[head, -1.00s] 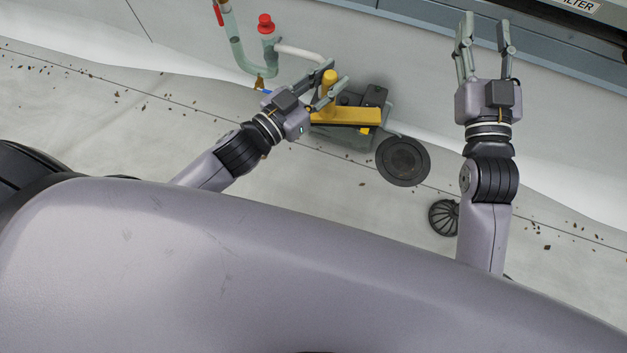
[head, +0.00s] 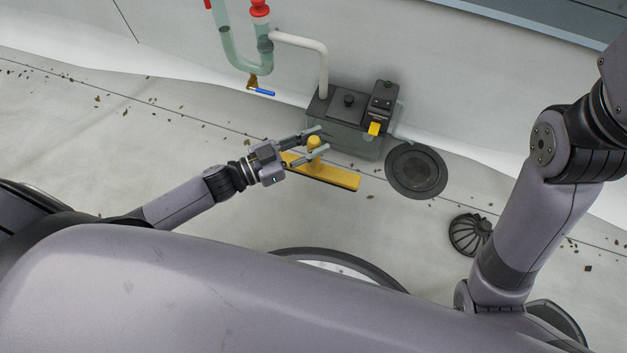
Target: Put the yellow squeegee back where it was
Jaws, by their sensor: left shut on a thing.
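The yellow squeegee (head: 335,178) has a long flat head and a short upright handle. My left gripper (head: 317,143) is shut on its handle. The squeegee is in front of the dark pump box, apart from it in the picture; I cannot tell whether it touches the floor. My right arm comes up at the right edge, and its gripper is out of the picture.
The dark box (head: 345,138) with a yellow tab (head: 374,129) stands against the unit wall. A round black drain (head: 416,171) and a black domed strainer (head: 470,235) lie to its right. Leaf bits litter the pale floor.

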